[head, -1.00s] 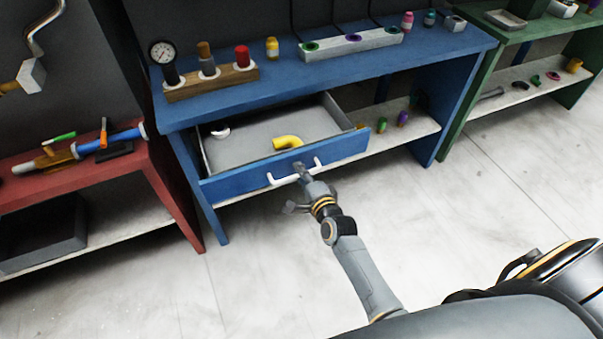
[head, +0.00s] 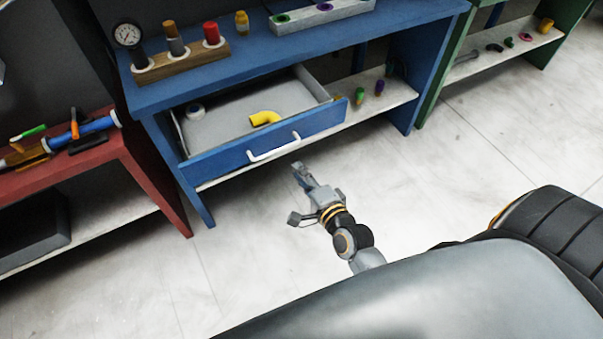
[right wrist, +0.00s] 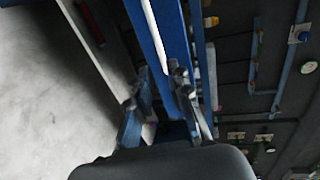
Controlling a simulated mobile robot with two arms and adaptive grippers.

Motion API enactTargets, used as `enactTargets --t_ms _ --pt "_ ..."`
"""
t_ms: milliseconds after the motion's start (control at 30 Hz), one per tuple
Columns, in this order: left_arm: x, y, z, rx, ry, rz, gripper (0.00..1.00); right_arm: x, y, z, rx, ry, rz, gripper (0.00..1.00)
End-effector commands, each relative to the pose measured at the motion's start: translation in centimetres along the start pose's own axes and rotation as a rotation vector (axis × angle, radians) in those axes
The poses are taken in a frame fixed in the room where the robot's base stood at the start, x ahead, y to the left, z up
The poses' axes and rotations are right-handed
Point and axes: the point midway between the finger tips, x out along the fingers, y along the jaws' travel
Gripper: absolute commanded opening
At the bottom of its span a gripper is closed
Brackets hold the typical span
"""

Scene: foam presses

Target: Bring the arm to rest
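My right gripper (head: 302,172) hangs in front of the blue workbench, over the pale floor, a little to the right of the white handle (head: 273,147) of a drawer and apart from it. In the right wrist view the two fingers of my right gripper (right wrist: 158,97) stand apart with nothing between them touching both. The drawer (head: 225,160) stands pulled out under the bench top. A yellow elbow pipe (head: 265,118) and a small whitish round part (head: 195,111) lie in it. My left gripper is out of view.
The blue bench (head: 185,88) carries a wooden holder (head: 180,66) with a gauge and cylinders. A red bench (head: 105,163) stands at left and a green one (head: 431,103) at right. The floor (head: 480,165) between the benches and me is clear.

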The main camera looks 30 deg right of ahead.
Motion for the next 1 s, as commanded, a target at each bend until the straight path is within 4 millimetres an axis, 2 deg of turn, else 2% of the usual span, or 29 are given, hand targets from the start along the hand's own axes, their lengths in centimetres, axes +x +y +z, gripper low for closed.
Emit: enactTargets --t_ms 433,500,567,667,767,800,867,900,967,1000 --pt "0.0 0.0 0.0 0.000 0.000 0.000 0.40 0.0 0.1 0.0 -0.001 0.000 0.001 0.19" --pt "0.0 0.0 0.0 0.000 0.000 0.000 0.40 0.1 0.8 0.1 -0.017 -0.004 0.016 0.19" --pt "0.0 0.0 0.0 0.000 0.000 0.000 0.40 0.2 2.5 0.4 -0.053 -0.012 0.049 0.19" --pt "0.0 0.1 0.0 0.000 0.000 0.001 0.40 0.1 7.5 1.2 -0.172 -0.045 0.146 0.19" --pt "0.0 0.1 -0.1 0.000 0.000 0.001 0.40 -0.8 14.6 2.3 -0.351 -0.111 0.281 0.19" --pt "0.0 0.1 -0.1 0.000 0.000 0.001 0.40 -1.6 17.6 2.6 -0.431 -0.147 0.337 0.19" --pt "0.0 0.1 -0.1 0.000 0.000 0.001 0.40 -3.0 22.0 3.1 -0.549 -0.207 0.418 0.19" --pt "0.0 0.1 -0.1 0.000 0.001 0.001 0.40 -4.1 24.8 3.3 -0.628 -0.252 0.469 0.19" --pt "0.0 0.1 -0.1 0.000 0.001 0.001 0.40 -6.2 28.9 3.5 -0.745 -0.328 0.544 0.19" --pt "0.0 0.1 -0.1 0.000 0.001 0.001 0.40 -7.8 31.6 3.5 -0.823 -0.384 0.592 0.19"
